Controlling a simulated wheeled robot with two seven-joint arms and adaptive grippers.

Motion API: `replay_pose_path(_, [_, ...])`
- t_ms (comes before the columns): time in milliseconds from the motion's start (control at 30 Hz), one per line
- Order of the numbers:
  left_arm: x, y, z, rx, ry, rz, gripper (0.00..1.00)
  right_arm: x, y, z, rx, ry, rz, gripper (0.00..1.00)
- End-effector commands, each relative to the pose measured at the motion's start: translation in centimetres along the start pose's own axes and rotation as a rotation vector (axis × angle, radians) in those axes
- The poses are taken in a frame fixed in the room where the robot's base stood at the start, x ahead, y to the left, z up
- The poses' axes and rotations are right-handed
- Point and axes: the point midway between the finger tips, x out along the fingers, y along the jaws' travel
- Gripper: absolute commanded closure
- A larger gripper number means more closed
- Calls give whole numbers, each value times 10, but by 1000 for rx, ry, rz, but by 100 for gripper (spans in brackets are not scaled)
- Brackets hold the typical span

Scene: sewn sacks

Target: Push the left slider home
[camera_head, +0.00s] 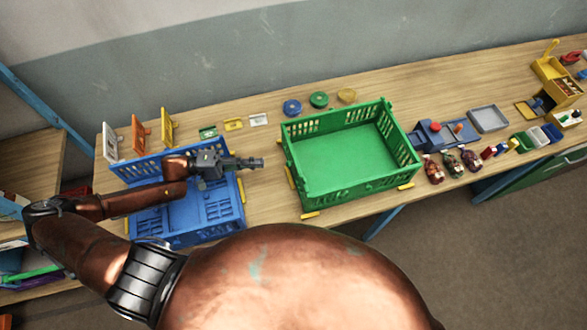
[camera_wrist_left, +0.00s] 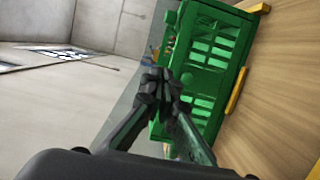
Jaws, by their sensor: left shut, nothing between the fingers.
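My left gripper (camera_head: 258,163) is shut and empty. It hangs over the right part of the blue crate (camera_head: 240,216), its fingers pointing right toward the green crate (camera_head: 322,199). In the left wrist view the shut fingers (camera_wrist_left: 161,76) overlap the green crate's slotted wall (camera_wrist_left: 217,30); contact cannot be told. No part is plainly marked as the left slider. Yellow bars lie on the table beside the green crate, at its left (camera_head: 290,178), front left (camera_head: 310,215) and front right (camera_head: 406,186). A blue fixture (camera_head: 455,132) with red and orange knobs stands farther right. My right gripper is out of view.
White, orange and yellow panels (camera_head: 138,133) stand behind the blue crate. Coloured discs (camera_head: 319,100) lie behind the green crate. Sewn sacks (camera_head: 451,163), a grey tray (camera_head: 488,119) and small bins (camera_head: 535,138) are at right. Bare table lies between the crates.

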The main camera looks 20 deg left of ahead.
Motion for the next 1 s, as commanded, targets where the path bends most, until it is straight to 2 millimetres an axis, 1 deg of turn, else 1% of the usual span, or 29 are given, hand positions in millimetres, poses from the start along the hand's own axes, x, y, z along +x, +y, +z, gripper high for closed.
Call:
replay_pose_path(267, [4, 2, -1, 1, -8, 1, 100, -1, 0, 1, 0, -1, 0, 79])
replay_pose_path(367, [9, 2, -1, 1, -8, 2, 100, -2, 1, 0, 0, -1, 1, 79])
replay_pose_path(467, [21, 3, 0, 3, -8, 5, 100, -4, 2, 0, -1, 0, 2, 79])
replay_pose_path(567, [38, 4, 0, 2, -7, 7, 100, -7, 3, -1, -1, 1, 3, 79])
replay_pose_path(900, [106, 4, 0, 2, -5, 5, 100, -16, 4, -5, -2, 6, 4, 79])
replay_pose_path(1000, [106, 3, 18, -2, -3, 2, 100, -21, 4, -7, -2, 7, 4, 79])
